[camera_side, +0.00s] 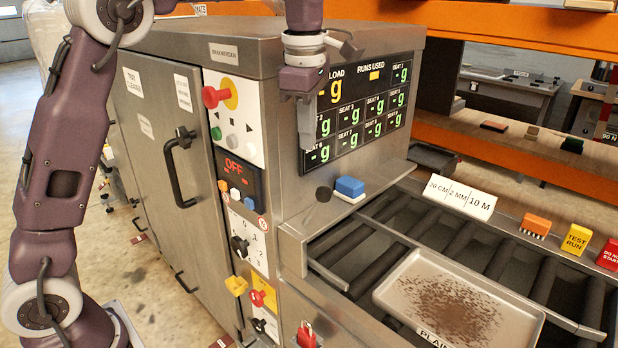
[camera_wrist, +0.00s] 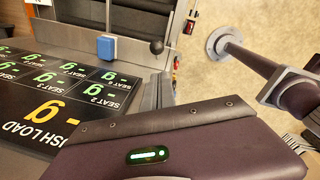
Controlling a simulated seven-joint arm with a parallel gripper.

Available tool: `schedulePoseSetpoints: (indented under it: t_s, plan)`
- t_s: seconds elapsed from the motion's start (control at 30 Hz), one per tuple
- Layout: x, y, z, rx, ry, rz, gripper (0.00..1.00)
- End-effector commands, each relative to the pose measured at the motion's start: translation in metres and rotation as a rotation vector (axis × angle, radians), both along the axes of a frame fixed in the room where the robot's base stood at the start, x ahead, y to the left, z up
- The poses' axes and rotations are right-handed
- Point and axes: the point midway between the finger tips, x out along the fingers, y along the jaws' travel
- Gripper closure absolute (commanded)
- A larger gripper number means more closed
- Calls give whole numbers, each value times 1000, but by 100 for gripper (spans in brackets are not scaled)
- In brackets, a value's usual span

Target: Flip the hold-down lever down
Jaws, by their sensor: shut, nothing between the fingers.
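No part is labelled as the hold-down lever. A dark round knob (camera_side: 322,193) on the machine's front, left of a blue block, may be its end; whether it is up or down is unclear. The knob also shows in the wrist view (camera_wrist: 156,47), on a thin stem. My gripper (camera_side: 306,143) points down in front of the display panel, above and slightly left of the knob and apart from it. Its fingers are together and empty.
The steel machine's display (camera_side: 345,135) stands close behind my gripper. A blue block (camera_side: 349,186) sits right of the knob. A tray (camera_side: 405,272) with brown crumbs lies on the rollers. A red control knob (camera_side: 213,97) projects at the left. Orange shelving (camera_side: 500,30) stands behind.

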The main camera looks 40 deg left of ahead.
Motion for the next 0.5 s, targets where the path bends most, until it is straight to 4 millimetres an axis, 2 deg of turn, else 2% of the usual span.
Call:
schedulePoseSetpoints:
  t_s: [0.27, 0.37, 0.5]
  plan:
    - [0, 0, -2, 0, -1, -3, 100]
    - [1, 1, -14, -1, 1, -3, 100]
    - [4, 3, -43, -1, 3, -3, 100]
